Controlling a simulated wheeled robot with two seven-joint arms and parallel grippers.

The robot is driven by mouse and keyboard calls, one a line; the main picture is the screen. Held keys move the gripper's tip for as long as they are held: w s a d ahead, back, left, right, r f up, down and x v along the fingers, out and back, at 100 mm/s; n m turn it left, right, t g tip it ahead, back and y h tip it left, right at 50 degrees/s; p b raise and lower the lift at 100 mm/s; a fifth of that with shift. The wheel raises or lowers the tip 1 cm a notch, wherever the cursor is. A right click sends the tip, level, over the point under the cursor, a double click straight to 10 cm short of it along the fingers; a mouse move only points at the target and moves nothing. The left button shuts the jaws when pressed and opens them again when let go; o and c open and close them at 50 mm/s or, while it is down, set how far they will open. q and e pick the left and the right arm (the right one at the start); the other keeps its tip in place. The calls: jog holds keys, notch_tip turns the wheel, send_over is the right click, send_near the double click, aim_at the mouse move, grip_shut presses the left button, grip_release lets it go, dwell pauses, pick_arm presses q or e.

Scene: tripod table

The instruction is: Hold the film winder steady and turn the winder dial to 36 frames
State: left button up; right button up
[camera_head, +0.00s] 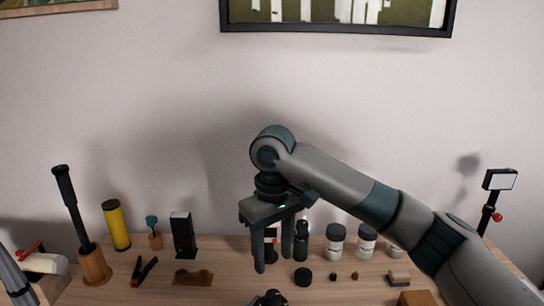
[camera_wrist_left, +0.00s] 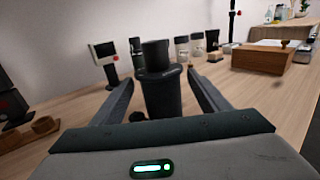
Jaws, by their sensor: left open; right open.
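In the left wrist view a dark upright cylinder with a wide collar and a narrower cap (camera_wrist_left: 157,88) stands between my left gripper's spread fingers (camera_wrist_left: 162,80); it looks like the film winder. The fingers are open on either side, and I cannot tell whether they touch it. No dial markings can be read. In the head view my right gripper (camera_head: 273,262) is open, pointing down over the table with nothing between its fingers. A dark rounded top (camera_head: 270,298), cut off by the bottom edge, shows below it. I cannot tell whether this is the same cylinder.
A yellow tube (camera_head: 116,226), black box (camera_head: 182,236) and red-black pliers (camera_head: 143,271) are at the left. A wooden box (camera_wrist_left: 262,58) is at the right in the wrist view.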

pick_arm(q)
jog(key=v, duration=1.2)
dwell(0.4)
